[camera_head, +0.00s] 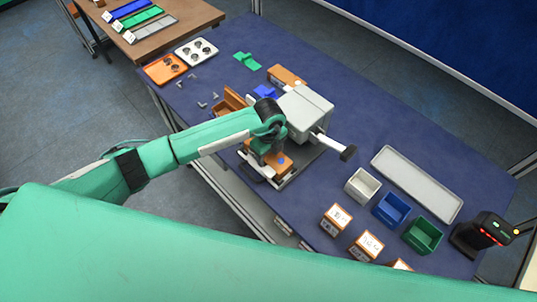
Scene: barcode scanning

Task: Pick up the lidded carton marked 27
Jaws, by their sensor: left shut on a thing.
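Three small orange cartons with white marked faces stand at the table's front: one on the left (337,218), one in the middle (367,245), and one on the right (400,264), partly cut off by a green shape. Their markings are too small to read, so I cannot tell which is 27. My left gripper (266,160) points down at the grey-white fixture, left of the cartons and apart from them. It is shut on an orange piece, mostly hidden by the gripper and wrist. My right gripper is not in view.
A grey machine (306,112) with a black-tipped handle (347,153) stands beside my left wrist. White (362,186), blue (391,209) and green (422,235) bins, a long grey tray (384,157) and a black scanner (482,235) stand at right.

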